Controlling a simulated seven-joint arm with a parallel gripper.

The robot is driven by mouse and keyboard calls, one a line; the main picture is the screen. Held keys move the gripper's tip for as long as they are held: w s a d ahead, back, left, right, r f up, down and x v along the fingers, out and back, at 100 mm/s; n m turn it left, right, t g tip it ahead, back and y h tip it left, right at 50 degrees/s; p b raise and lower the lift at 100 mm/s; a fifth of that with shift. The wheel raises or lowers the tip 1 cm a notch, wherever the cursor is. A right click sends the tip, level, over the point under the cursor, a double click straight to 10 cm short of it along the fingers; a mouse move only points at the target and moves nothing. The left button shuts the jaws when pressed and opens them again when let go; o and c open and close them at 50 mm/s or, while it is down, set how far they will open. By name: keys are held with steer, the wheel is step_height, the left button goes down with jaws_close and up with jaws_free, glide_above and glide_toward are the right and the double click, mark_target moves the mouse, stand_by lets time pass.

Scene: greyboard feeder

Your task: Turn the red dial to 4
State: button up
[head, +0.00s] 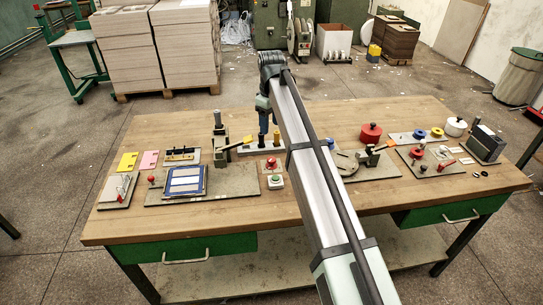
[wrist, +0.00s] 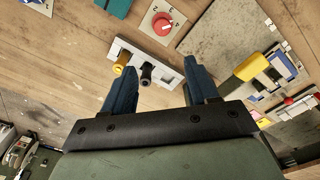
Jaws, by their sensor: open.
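The red dial (wrist: 162,23) is a round red knob with a white mark, on a pale square plate with small dark figures around it. I cannot read which figure the mark points at. In the head view the red dial (head: 271,163) is on the table just in front of my gripper (head: 262,138). In the wrist view my gripper (wrist: 160,66) has its two blue fingers apart, with nothing held. The dial lies beyond the fingertips, apart from them.
A green button (head: 276,181) is just in front of the dial. A yellow-handled clamp (wrist: 252,66) and a blue-framed tray (head: 187,181) are nearby.

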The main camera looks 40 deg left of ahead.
mark_target(272, 159)
steer(key=shift+m, duration=0.7)
steer(key=f, duration=1.4)
steer(key=shift+s+d, duration=0.2)
steer(key=shift+d, duration=0.15)
steer(key=shift+c, duration=0.3)
steer(key=shift+r, duration=0.1)
steer(key=c, duration=1)
steer(key=shift+m, duration=2.3)
